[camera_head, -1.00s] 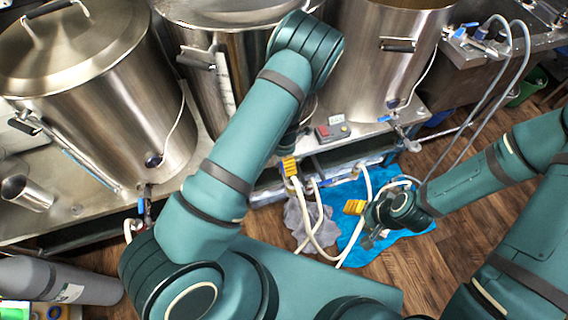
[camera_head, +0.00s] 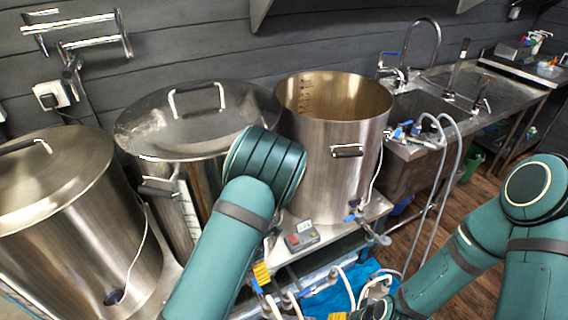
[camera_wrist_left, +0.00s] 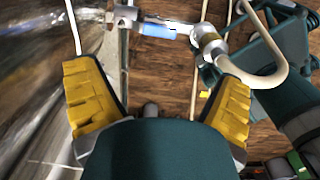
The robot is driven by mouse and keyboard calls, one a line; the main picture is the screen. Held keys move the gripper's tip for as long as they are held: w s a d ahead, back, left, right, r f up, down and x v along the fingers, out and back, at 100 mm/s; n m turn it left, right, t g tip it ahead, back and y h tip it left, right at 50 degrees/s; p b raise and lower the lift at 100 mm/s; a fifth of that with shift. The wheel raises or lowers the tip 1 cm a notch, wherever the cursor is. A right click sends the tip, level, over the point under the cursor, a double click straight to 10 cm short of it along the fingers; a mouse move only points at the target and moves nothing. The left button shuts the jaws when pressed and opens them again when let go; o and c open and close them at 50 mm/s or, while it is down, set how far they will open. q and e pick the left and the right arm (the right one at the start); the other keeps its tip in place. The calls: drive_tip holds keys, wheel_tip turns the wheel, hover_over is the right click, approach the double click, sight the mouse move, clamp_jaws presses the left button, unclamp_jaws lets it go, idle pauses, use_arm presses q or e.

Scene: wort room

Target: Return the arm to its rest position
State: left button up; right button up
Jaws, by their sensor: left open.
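My left arm (camera_head: 228,240) rises from the bottom of the head view, in front of the kettles, and bends down at its upper joint. Its gripper (camera_head: 262,275) shows partly as a yellow finger below the bench edge, beside the arm. In the left wrist view my left gripper (camera_wrist_left: 160,95) is open, its two yellow fingers wide apart with nothing between them. A metal fitting with a blue handle (camera_wrist_left: 160,31) and a pale hose (camera_wrist_left: 262,70) lie beyond the fingers. My right arm (camera_head: 450,260) reaches in from the right; its gripper (camera_head: 340,315) is cut off by the bottom edge.
An open kettle (camera_head: 318,150) and two lidded kettles (camera_head: 200,140) (camera_head: 60,220) stand close behind my left arm. A small red-buttoned box (camera_head: 301,236) sits on the bench. Grey hoses (camera_head: 441,185) hang by the sink (camera_head: 425,108). A blue cloth (camera_head: 335,297) lies on the floor.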

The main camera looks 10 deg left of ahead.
use_arm(q)
drive_tip(key=s+f+m, duration=0.3)
drive_tip(key=s+m, duration=0.8)
drive_tip(key=m, duration=0.1)
drive_tip(key=s+d+r+m+t+h, duration=0.1)
drive_tip(key=s+d+r+m+h, duration=0.2)
drive_tip(key=d+m, duration=0.4)
drive_tip(key=r+m+h, duration=0.1)
drive_tip(key=m, duration=0.4)
drive_tip(key=shift+t, duration=0.4)
